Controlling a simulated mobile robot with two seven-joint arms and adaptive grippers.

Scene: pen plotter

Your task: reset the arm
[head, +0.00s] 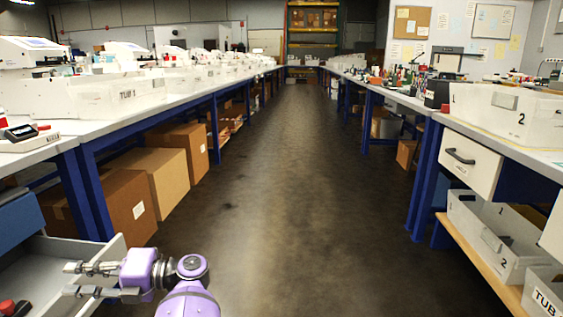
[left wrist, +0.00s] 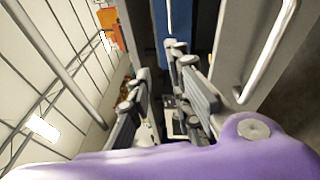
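My left gripper (head: 72,279) is at the lower left of the head view, on a purple arm, with its fingers pointing left. It overlaps the front part of an open grey drawer (head: 60,246) in the picture; I cannot tell whether it touches it. In the left wrist view the two grey fingers (left wrist: 158,62) stand apart with a gap between them, and I see nothing held. A pale bar-shaped handle (left wrist: 268,52) on a grey panel is to the right of the fingers there. My right gripper is not in view.
A long bench (head: 150,112) with white bins runs along the left, with cardboard boxes (head: 155,180) below. The right bench has a closed drawer (head: 470,160) and a shelf of bins (head: 490,235). The aisle floor (head: 290,190) between is clear.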

